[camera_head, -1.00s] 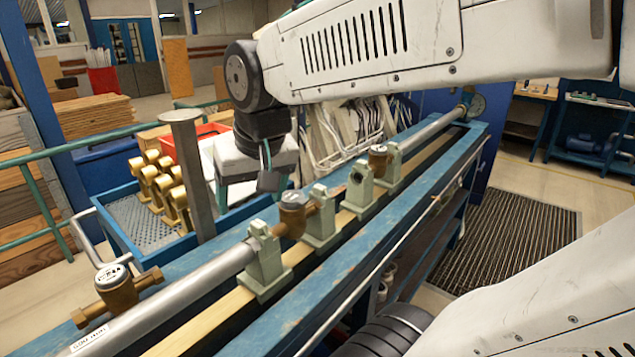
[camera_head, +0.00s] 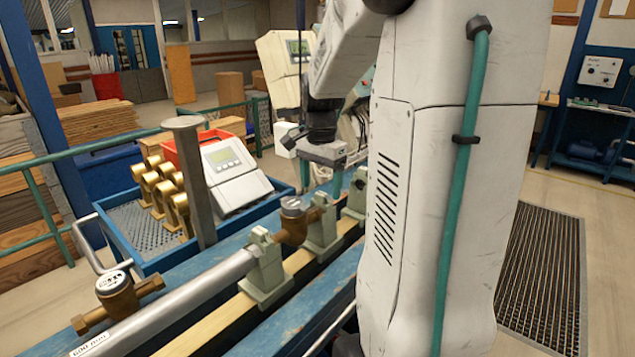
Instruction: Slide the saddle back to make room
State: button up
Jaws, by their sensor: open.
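Grey-green saddles stand in a row along the bench rail. The near saddle (camera_head: 265,268) holds the end of a steel pipe (camera_head: 190,305). A second saddle (camera_head: 322,228) stands just beyond a brass meter (camera_head: 293,220), which sits between these two. A third saddle (camera_head: 355,195) is partly hidden by my arm, and whatever stands farther along the rail is hidden too. My gripper (camera_head: 322,172) is open over the far part of the bench, above and behind the second saddle in the picture. It appears apart from the saddles; its fingertips are small and hard to make out.
My arm blocks the bench's right side.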

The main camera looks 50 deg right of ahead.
aim_at(316, 207)
jog(key=shift+f, duration=3.9)
jog(key=c, duration=1.6)
jog(key=shift+a, duration=0.8)
